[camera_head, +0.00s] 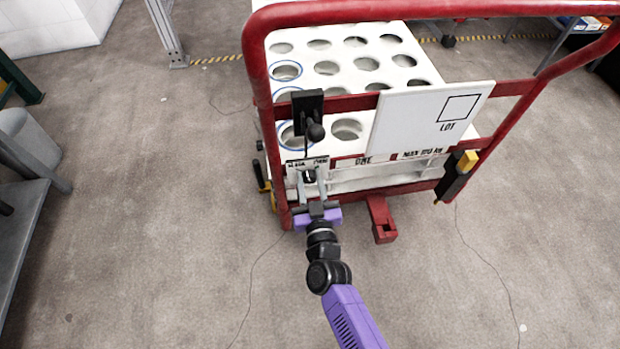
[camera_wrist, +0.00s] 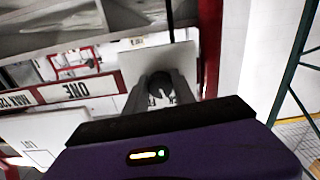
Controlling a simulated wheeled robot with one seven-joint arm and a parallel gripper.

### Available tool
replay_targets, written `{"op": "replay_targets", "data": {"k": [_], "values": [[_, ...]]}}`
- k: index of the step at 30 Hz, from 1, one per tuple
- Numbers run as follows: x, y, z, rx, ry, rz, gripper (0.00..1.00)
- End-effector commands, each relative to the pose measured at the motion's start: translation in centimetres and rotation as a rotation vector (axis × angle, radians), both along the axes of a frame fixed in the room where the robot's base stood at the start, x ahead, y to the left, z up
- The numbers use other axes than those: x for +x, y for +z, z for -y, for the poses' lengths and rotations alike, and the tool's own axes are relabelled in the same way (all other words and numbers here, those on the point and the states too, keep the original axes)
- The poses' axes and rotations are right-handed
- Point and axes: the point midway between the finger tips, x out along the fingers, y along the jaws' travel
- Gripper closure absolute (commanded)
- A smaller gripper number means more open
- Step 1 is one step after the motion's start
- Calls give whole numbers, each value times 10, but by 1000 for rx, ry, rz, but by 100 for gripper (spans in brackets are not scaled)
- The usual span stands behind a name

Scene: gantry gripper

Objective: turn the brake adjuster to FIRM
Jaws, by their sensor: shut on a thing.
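The brake adjuster (camera_head: 309,176) is a small dark knob on a pale plate (camera_head: 292,177) at the left end of the red cart's near side. The plate carries small print that I cannot read. My gripper (camera_head: 311,186) is shut on the adjuster, with one finger on each side of it. The wrist view shows the dark knob (camera_wrist: 160,91) between my two grey fingers, in front of the pale plate (camera_wrist: 135,63). The fingers and knob hide any pointer, so I cannot tell its setting.
The cart's red frame (camera_head: 263,110) carries a white top with round holes (camera_head: 368,63). A white LOT board (camera_head: 425,118) hangs right. Floor (camera_head: 150,230) is clear.

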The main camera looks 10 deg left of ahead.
Motion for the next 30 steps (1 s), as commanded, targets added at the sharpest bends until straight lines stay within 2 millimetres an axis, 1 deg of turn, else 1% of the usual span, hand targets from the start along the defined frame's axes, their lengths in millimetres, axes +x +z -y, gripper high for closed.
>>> {"op": "replay_targets", "data": {"k": [30], "values": [[-1,-1,-1,919,-1,-264,100]]}}
